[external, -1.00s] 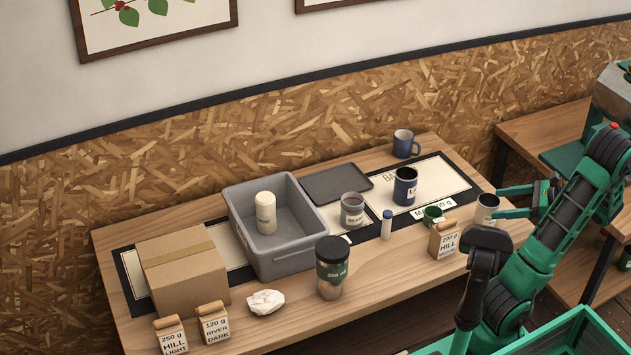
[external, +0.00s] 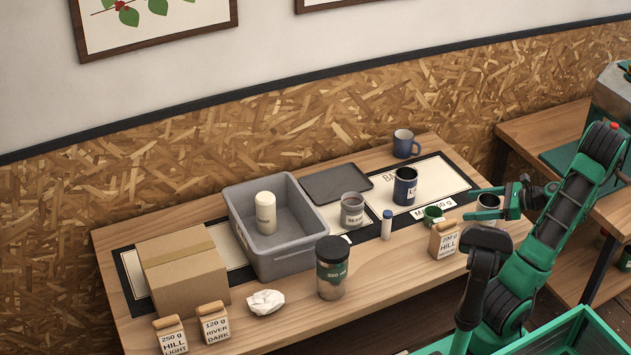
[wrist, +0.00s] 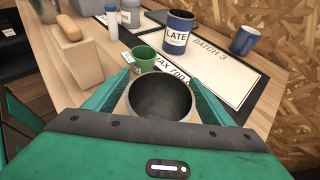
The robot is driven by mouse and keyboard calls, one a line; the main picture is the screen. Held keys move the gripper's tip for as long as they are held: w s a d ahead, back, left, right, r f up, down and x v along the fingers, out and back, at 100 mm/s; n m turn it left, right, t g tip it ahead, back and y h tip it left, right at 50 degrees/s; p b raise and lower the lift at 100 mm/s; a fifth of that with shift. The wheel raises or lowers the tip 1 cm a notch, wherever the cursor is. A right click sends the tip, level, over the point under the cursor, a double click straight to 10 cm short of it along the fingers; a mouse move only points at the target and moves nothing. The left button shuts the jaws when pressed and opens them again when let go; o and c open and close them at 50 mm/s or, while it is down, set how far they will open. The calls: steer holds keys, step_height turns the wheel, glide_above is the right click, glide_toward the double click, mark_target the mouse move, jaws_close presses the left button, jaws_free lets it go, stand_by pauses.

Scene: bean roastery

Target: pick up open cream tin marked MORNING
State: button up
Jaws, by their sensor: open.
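An open cream tin (external: 488,203) with a dark inside stands upright at the table's right end. It also shows in the wrist view (wrist: 163,100), where I look down into its mouth. Its marking is hidden from me in both views. My gripper (external: 486,202) is open, with one finger on each side of the tin. In the wrist view my gripper (wrist: 160,92) has the tin between its green fingers; I cannot tell whether either touches it.
A green cup (external: 433,215) and a labelled coffee bag (external: 444,239) stand close left of the tin. A blue LATE tin (external: 405,187), a blue mug (external: 406,144) and a grey crate (external: 290,262) are farther off.

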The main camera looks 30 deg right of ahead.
steer(key=shift+c, duration=0.6)
steer(key=c, duration=1)
